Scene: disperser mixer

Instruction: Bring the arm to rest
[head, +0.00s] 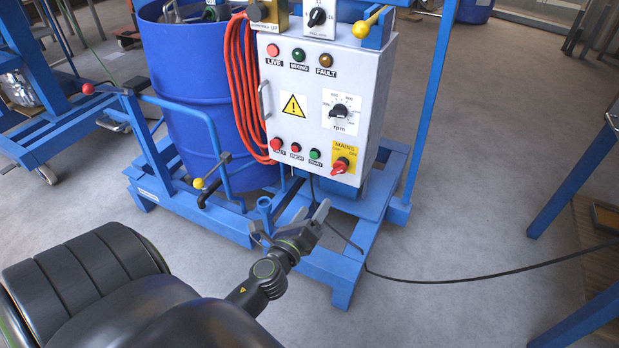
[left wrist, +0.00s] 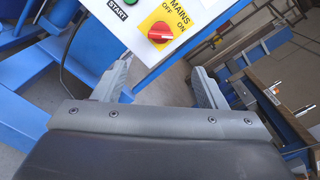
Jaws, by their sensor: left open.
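My left gripper (head: 290,222) is open and empty in front of the lower edge of the grey control box (head: 272,187). Its two fingers also show in the left wrist view (left wrist: 160,88), apart with nothing between them. The red mains switch (head: 340,166) on its yellow plate is just above and to the right of the gripper; in the left wrist view the red knob (left wrist: 160,32) lies beyond the fingers, with a gap. The rpm dial (head: 338,111) and the green start button (head: 315,154) are on the same panel. My right gripper is not in view.
An orange hose (head: 240,80) hangs beside the box. A black cable (head: 470,277) runs over the floor to the right. Blue legs (head: 575,180) stand at the right edge. The grey floor (head: 470,200) between is mostly clear.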

